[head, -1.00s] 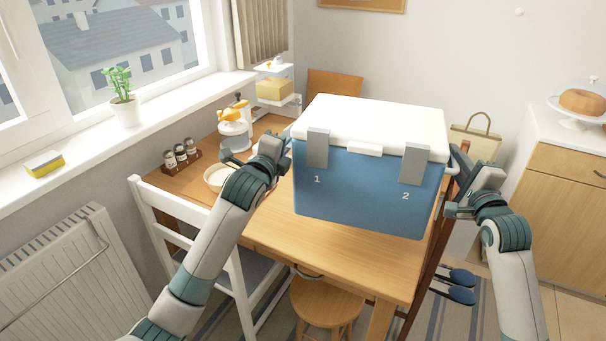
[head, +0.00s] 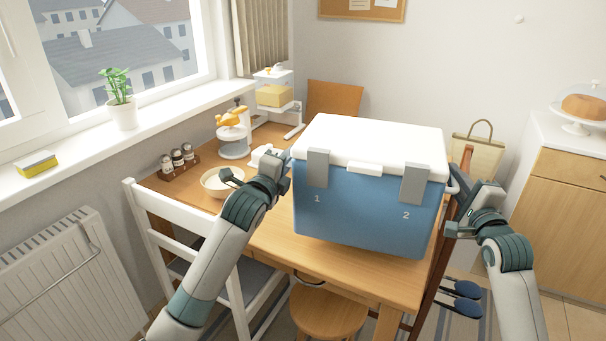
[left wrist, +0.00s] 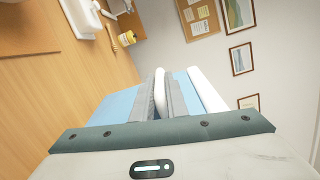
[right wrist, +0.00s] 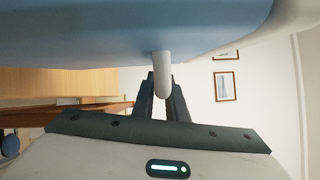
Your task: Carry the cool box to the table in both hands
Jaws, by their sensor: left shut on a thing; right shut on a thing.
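The cool box (head: 362,212), blue with a white lid and two grey latches, is held level between my grippers in the head view. It hides part of the wooden table (head: 385,282); whether its base touches the top I cannot tell. My left gripper (head: 285,165) is shut on the handle at the box's left side; the white handle bar (left wrist: 160,92) shows between its fingers in the left wrist view. My right gripper (head: 455,190) is shut on the right handle; that handle (right wrist: 162,75) shows between its fingers in the right wrist view.
A bowl (head: 218,184), a spice rack (head: 178,162), a juicer (head: 234,135) and a stand with a yellow block (head: 275,95) occupy the table's left and back. A white chair (head: 150,215) and a stool (head: 328,312) stand by the near edges.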

